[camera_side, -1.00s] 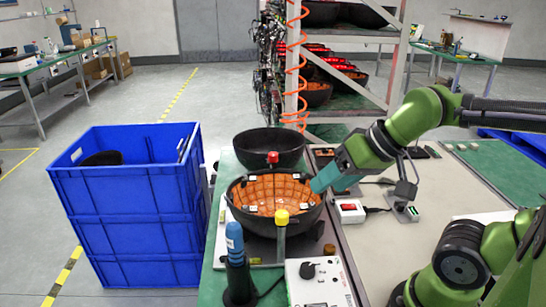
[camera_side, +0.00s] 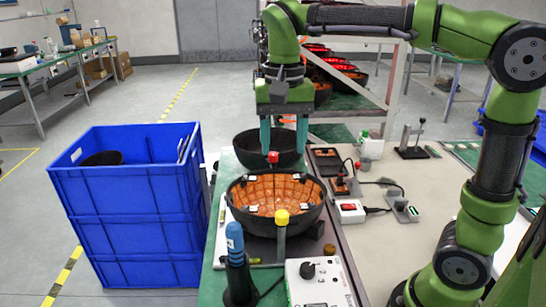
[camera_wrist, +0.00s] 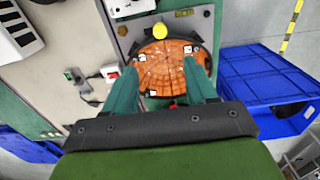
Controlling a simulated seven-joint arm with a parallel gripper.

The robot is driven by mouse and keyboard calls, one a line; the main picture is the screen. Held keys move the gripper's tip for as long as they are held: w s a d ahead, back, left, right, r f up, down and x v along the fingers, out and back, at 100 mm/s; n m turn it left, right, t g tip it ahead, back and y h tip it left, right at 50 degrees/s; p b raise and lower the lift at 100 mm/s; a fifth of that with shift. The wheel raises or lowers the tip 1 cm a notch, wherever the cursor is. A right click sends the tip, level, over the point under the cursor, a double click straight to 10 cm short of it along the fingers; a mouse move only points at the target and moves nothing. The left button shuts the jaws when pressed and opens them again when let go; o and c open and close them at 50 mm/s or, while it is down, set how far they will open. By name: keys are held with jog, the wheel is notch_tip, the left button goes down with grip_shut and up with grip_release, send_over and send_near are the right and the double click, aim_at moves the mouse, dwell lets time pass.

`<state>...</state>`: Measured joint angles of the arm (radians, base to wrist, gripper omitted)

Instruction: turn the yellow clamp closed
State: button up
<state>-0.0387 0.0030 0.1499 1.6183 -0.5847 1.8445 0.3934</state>
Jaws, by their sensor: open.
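The yellow clamp (camera_side: 282,217) has a yellow knob on a grey post at the near rim of a black bowl (camera_side: 309,217) lined with orange-brown tiles. In the wrist view the yellow knob (camera_wrist: 159,30) shows at the top rim of the bowl. A red clamp (camera_side: 272,158) stands at the bowl's far rim; in the wrist view only a bit of red shows low between the fingers. My gripper (camera_side: 284,150) points down with its teal fingers apart and empty, above the far side of the bowl near the red clamp, away from the yellow one.
An empty-looking black bowl (camera_side: 254,143) sits behind the tiled one. A blue-handled tool (camera_side: 235,245) and a white control box (camera_side: 318,284) stand in front. A blue crate (camera_side: 130,215) is at left. Small devices, including a red-switch box (camera_side: 350,211), lie at right.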

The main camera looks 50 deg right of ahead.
aim_at(282, 214)
notch_tip(282, 214, down, 16)
jog(key=shift+f, duration=0.2)
dwell(0.4)
jog(key=c, duration=1.1)
jog(key=shift+o, duration=0.2)
